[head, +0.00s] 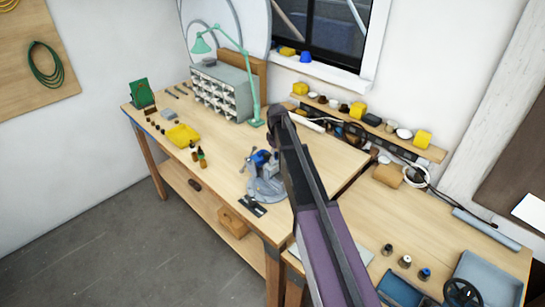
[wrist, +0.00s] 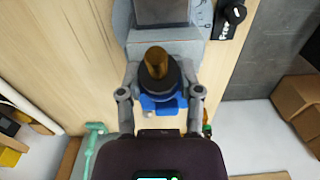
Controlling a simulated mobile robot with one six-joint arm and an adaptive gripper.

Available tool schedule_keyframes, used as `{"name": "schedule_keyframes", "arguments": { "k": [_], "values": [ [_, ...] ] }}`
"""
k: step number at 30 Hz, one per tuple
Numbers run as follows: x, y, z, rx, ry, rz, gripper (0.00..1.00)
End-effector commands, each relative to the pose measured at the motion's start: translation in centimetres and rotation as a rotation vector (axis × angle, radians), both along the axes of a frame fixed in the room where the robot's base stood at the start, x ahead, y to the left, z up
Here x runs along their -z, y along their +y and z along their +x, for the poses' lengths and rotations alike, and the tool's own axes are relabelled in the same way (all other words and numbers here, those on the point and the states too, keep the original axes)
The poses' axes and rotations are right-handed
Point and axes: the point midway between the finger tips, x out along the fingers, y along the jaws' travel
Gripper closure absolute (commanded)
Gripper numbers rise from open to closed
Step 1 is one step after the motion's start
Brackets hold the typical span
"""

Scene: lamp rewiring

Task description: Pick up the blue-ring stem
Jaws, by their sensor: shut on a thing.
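My gripper (wrist: 159,84) is shut on a dark stem with a brown, brass-like top (wrist: 156,63), one finger on each side of it. Blue parts (wrist: 160,104) show around and below the stem in the wrist view; I cannot tell whether they are its ring or part of the vise. The grey vise (head: 266,186) stands on the workbench in the head view, with blue at its top beside my arm. My arm hides the fingertips in the head view. A small dark piece with a blue top (head: 424,274) stands on the right bench.
A green lamp (head: 256,100) and a grey drawer cabinet (head: 222,92) stand at the back. A yellow tray (head: 182,135) and small bottles (head: 201,158) sit left of the vise. Blue trays (head: 490,275) are on the right bench.

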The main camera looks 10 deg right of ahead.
Motion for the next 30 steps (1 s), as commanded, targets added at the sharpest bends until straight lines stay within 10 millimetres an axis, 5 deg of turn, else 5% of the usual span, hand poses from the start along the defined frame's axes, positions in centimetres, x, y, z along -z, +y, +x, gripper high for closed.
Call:
{"name": "schedule_keyframes", "arguments": {
  "k": [11,23,30],
  "values": [
    [-0.8,0.0,0.0,0.0,0.001,-0.001,1.0],
    [-3.9,0.0,0.0,0.0,0.0,0.0,1.0],
    [-4.1,0.2,-5.7,0.0,0.0,0.0,1.0]
  ]
}}
